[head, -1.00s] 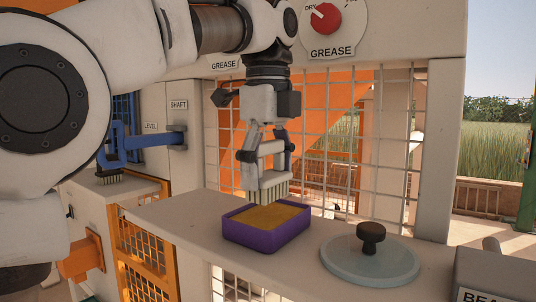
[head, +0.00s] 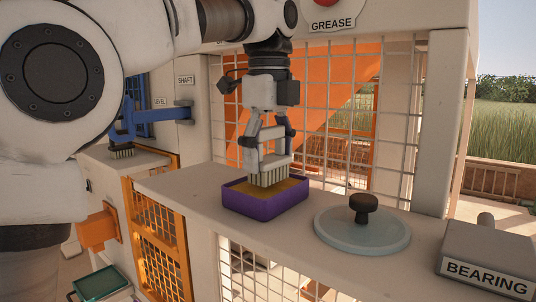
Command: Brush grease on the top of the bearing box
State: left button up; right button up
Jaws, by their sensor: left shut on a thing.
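My left gripper (head: 264,152) points straight down and is shut on a grease brush (head: 268,174) with pale bristles. The bristle tips reach into a purple tub (head: 265,208) of yellow-brown grease (head: 236,186) on the shelf; how deep they go is hard to tell. The bearing box (head: 490,258) is grey, labelled BEARING, and cut off by the lower right of the head view. A short grey peg (head: 485,219) stands up at its back edge. My right gripper is not in view.
A pale round lid (head: 362,232) with a dark knob lies on the shelf (head: 190,181) between the tub and the bearing box. A wire mesh (head: 340,140) stands behind. A green tray (head: 100,284) sits at the lower left.

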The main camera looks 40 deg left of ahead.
pick_arm(q)
jog(key=shift+s+a+f, duration=0.15)
jog(key=shift+a+f, duration=0.05)
jog(key=shift+a, duration=0.1)
jog(key=shift+d+f, duration=0.2)
jog(key=shift+f, duration=0.25)
dwell(1.6)
notch_tip(320, 180, up, 2)
jog(key=shift+a+r, duration=0.1)
jog(key=shift+r, duration=2.5)
